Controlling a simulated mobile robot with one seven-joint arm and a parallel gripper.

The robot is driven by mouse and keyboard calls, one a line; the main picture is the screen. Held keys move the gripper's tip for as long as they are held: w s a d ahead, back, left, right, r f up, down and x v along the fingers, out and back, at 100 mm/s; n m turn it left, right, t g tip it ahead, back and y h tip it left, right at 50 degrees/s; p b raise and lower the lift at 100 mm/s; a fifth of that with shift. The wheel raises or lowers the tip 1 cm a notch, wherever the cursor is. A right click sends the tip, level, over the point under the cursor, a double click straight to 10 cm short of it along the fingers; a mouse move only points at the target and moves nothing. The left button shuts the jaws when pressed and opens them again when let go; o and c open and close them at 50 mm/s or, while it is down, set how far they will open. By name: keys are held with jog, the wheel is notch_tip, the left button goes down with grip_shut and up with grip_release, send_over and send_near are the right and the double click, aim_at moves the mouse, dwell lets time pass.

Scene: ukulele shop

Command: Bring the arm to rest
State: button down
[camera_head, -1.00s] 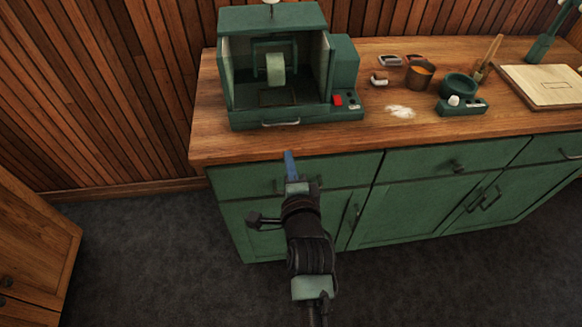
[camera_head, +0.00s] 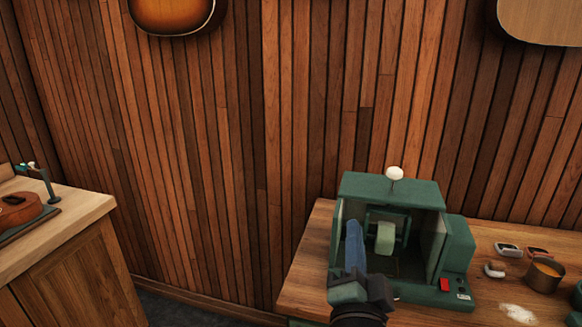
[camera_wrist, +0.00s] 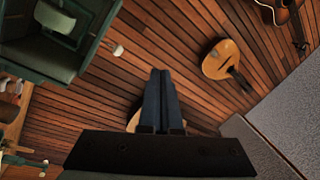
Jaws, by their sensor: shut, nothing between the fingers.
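My gripper (camera_head: 354,243) stands upright at the bottom of the head view, in front of the green machine (camera_head: 390,188) on the wooden bench. Its blue fingers overlap the left part of the machine's open front in the picture. In the wrist view the two fingers (camera_wrist: 160,90) lie side by side, closed, with nothing held. The wrist camera looks toward the plank wall. The wrist view also shows the green machine (camera_wrist: 55,40) at the upper left. Most of my arm is out of the head view.
Another wooden bench (camera_head: 62,238) with a ukulele (camera_head: 17,210) stands at left. Instruments hang on the wall, one at top (camera_head: 172,12). The gap between the benches is clear.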

jog(key=s+a+r+n+t+y, duration=0.1)
jog(key=s+a+r+n+t, duration=0.1)
jog(key=r, duration=0.8)
jog(key=s+a+r+n+t+y, duration=0.1)
jog(key=s+a+r+n+t, duration=0.2)
jog(key=s+r+n, duration=0.3)
jog(key=s+a+r+n+t, duration=0.2)
jog(key=s+a+r+n, duration=0.2)
jog(key=r, duration=1.1)
jog(key=s+n, duration=0.1)
jog(key=s, duration=0.2)
jog(key=shift+s+a+t+y, duration=0.3)
jog(key=shift+a+y, duration=0.05)
jog(key=shift+y, duration=0.05)
